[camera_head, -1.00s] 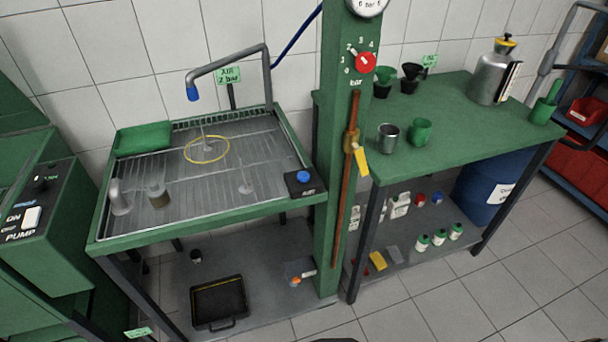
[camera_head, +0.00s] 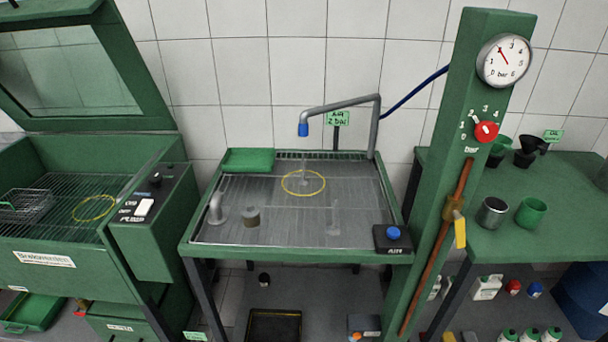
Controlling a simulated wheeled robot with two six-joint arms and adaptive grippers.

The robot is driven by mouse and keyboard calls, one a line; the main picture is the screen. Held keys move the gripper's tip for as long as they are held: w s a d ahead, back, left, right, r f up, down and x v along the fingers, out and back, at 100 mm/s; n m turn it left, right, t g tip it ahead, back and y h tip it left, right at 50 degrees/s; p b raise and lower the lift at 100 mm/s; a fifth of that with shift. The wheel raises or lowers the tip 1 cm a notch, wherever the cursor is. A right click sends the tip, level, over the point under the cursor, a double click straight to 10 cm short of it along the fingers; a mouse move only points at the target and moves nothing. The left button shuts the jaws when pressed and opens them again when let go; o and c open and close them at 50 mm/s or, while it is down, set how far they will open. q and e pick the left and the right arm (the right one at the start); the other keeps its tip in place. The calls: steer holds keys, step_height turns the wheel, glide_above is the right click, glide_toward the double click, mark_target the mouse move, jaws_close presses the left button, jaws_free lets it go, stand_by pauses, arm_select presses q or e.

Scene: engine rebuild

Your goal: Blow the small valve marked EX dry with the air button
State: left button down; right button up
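The air button (camera_head: 393,234) is blue, on a dark box at the front right corner of the green drying bench (camera_head: 300,250). A blue-tipped air nozzle (camera_head: 303,130) hangs from a grey bent pipe above a yellow ring (camera_head: 284,190) on the grate. A small thin upright part, apparently a valve (camera_head: 304,181), stands inside the ring, under the nozzle. Another similar thin part (camera_head: 333,220) stands on the grate further front and right. No EX mark is legible on either. Neither of my grippers is in view.
A bent metal part (camera_head: 216,210) and a short grey cylinder (camera_head: 251,216) stand on the grate's left. A green tray (camera_head: 248,160) lies at the back left. The open washer (camera_head: 150,250) is left. A green post with a gauge (camera_head: 504,61) and red knob (camera_head: 486,131) stands right.

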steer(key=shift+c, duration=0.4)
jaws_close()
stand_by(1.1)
